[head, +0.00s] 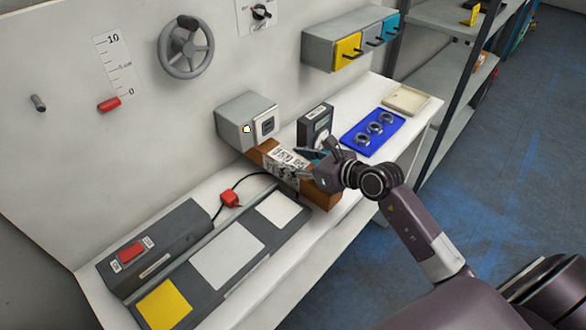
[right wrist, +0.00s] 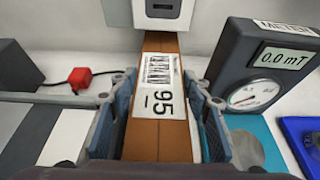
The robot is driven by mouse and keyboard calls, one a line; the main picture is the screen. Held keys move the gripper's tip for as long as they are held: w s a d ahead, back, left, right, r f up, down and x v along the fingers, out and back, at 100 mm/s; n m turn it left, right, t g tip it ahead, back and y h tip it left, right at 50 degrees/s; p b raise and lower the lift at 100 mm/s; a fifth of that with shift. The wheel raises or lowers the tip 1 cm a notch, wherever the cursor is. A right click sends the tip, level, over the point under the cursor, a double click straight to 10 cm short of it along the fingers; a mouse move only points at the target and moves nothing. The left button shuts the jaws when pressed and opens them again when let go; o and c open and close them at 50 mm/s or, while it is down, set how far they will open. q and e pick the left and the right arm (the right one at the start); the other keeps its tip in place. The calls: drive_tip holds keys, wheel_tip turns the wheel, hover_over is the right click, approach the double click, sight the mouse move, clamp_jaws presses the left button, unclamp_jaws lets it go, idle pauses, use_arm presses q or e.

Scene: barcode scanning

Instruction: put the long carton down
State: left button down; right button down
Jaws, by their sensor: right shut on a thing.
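The long carton (head: 318,193) is brown with a white printed barcode label on top. In the head view it lies lengthwise on or just above the bench, its far end by the grey box on the wall side. My right gripper (head: 314,163) is shut on it from above. In the right wrist view the carton (right wrist: 158,137) runs between the two fingers (right wrist: 160,115), with the label marked 95 facing up. I cannot tell whether its underside touches the bench. My left gripper is not in view.
A grey box with a white front plate (head: 265,126) stands beyond the carton. A meter (head: 315,125) and a blue tray with rings (head: 355,143) are to the right. A dark station with white and yellow pads (head: 228,255) and a red block (head: 230,199) lie to the left.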

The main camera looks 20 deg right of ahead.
wheel_tip(320, 180, down, 2)
drive_tip(key=shift+w+f+b, duration=0.15)
drive_tip(key=shift+b, duration=0.8)
drive_tip(key=c, duration=1.5)
unclamp_jaws()
drive_tip(key=shift+f, duration=0.3)
drive_tip(key=o, duration=0.5)
drive_tip(key=shift+s+r, duration=0.1)
drive_tip(key=shift+s, duration=0.1)
drive_tip(key=shift+c, duration=0.2)
